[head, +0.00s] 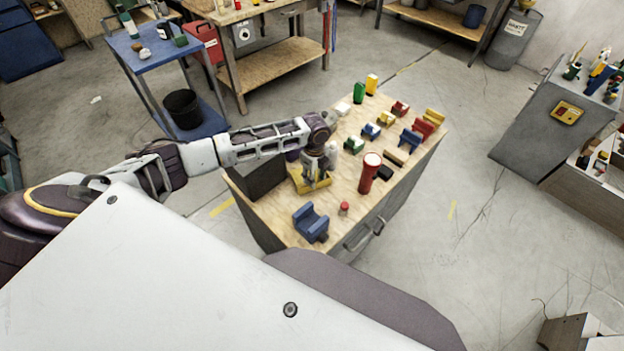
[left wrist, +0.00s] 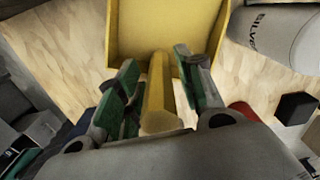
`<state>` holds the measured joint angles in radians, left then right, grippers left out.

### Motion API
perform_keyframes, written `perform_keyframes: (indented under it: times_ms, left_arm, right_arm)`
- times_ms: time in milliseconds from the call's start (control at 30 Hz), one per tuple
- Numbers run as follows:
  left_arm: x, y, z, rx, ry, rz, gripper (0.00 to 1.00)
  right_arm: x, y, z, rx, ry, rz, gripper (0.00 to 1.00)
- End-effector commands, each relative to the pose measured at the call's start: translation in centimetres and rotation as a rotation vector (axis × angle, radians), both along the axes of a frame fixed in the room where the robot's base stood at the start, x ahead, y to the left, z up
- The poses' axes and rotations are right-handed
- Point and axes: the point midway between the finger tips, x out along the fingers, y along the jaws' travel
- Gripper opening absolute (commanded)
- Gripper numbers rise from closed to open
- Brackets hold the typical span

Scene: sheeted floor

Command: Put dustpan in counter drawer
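The yellow dustpan (head: 312,183) lies on the wooden top of the counter (head: 283,217). It also shows in the left wrist view (left wrist: 165,30), its pan ahead and its handle pointing back toward my wrist. My left gripper (head: 316,178) is over the dustpan. In the left wrist view its green-padded fingers (left wrist: 158,68) stand on either side of the handle, with narrow gaps visible near the tips. The counter's front has a metal handle (head: 365,236); the drawer looks shut, though my body partly hides it. My right gripper is not in view.
A dark box (head: 262,179) stands left of the dustpan. A red cylinder (head: 369,172), a blue holder (head: 311,221) and several small coloured items crowd the top. A grey bottle marked with letters (left wrist: 280,35) lies close to the pan in the wrist view. Open floor lies right of the counter.

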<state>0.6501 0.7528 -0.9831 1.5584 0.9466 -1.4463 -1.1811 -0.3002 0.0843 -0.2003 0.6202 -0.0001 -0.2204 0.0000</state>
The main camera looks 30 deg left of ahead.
Motion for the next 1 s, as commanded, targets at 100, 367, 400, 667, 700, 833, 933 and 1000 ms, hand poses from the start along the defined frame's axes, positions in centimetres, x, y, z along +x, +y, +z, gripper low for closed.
perform_keyframes:
  times_ms: [100, 367, 400, 667, 700, 833, 933, 1000]
  left_arm:
    - [0.0, 0.0, 0.0, 0.000, 0.000, 0.000, 0.17]
    - [0.0, 0.0, 0.1, 0.000, -0.001, 0.000, 0.00]
    - [0.0, 0.0, 0.1, 0.000, -0.001, 0.000, 0.00]
    - [0.1, 0.0, 0.4, -0.001, -0.002, 0.000, 0.00]
    - [0.1, 0.0, 0.6, -0.001, -0.002, 0.000, 0.00]
    - [0.1, 0.0, 1.5, -0.002, -0.003, 0.000, 0.00]
    - [0.1, 0.0, 2.7, -0.002, -0.003, -0.001, 0.00]
    - [0.1, 0.0, 3.7, -0.001, -0.004, -0.001, 0.00]
  right_arm:
    - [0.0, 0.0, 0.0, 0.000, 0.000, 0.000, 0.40]
    - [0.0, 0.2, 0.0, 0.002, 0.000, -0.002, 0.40]
    - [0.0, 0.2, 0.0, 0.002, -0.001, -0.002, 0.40]
    - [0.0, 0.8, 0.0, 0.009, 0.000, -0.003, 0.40]
    - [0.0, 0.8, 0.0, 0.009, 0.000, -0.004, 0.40]
    - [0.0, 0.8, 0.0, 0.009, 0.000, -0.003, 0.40]
    - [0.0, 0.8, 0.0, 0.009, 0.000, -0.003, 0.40]
    - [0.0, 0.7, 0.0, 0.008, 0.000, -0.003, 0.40]
